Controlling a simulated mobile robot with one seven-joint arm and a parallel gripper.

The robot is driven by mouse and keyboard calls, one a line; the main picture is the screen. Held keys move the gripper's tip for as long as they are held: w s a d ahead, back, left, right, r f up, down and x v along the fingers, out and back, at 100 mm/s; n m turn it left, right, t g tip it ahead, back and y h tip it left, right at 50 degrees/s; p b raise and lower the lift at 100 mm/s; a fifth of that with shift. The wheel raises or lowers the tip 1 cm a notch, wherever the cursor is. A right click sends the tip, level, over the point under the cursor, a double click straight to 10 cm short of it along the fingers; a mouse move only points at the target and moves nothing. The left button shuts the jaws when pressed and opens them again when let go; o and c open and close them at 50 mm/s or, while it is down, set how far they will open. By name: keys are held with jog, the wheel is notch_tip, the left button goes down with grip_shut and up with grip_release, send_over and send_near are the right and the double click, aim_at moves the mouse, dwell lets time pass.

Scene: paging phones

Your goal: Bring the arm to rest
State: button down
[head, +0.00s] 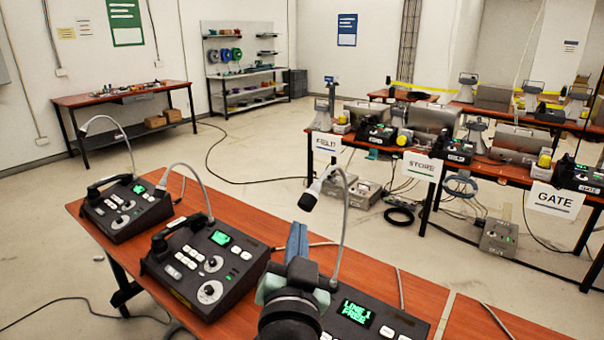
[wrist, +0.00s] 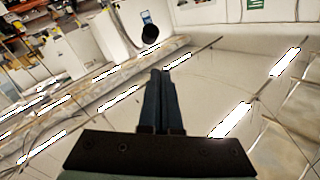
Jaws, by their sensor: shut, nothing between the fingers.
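My arm rises at the bottom centre of the head view, in front of the nearest paging phone (head: 368,322), whose green screen reads "LINE 1 FREE". My gripper (head: 297,232) points upward there, its blue fingers together and empty. In the wrist view the fingers (wrist: 160,78) are also closed with nothing between them. The phone's gooseneck microphone (head: 309,198) bends over just above and right of the fingers in the head view. Its dark head (wrist: 150,34) shows beyond the fingertips in the wrist view. My arm hides part of that phone, including any handset.
Two more phones (head: 205,262) (head: 122,208) stand left on the same wooden table (head: 235,320), with gooseneck microphones and handsets. Across the floor stand tables with phones and signs FIELD, STORE and GATE (head: 556,200). The open floor (head: 250,140) between holds some cables.

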jog(key=s+r+n+t, duration=0.1)
jog(key=s+r+t, duration=0.2)
jog(key=s+r, duration=0.3)
jog(key=s+r+n+t, duration=0.2)
jog(key=s+r, duration=0.3)
jog(key=r, duration=0.9)
jog(key=s+r+n+t+y, duration=0.1)
jog(key=s+r+n+t, duration=0.1)
jog(key=s+r, duration=0.4)
notch_tip(320, 180, up, 5)
jog(key=shift+s+d+r+t, duration=0.1)
jog(key=shift+s+d+t, duration=0.25)
jog(key=shift+t, duration=0.55)
